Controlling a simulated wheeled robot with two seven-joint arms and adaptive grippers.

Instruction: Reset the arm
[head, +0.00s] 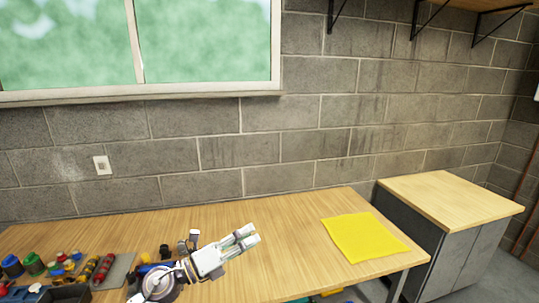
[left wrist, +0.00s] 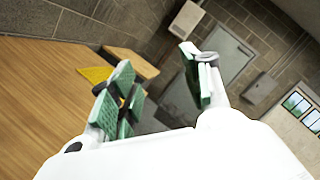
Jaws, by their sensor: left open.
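My left gripper (head: 246,238) is above the wooden table (head: 290,215) in the head view, pointing up and to the right. Its jaws are open and nothing is between them. In the left wrist view its green-padded fingers (left wrist: 158,90) stand wide apart, with the far wall and a door behind them. The yellow cloth-like pad (head: 364,237) lies flat on the right part of the table, apart from the gripper. It shows partly behind a finger in the left wrist view (left wrist: 93,74). My right gripper is not in view.
Several small coloured items (head: 60,265) and a dark bin (head: 68,294) crowd the table's left end. A grey cabinet (head: 450,195) with a wooden top stands beyond the right edge. The table between gripper and yellow pad is clear. A block wall and window (head: 200,45) are behind.

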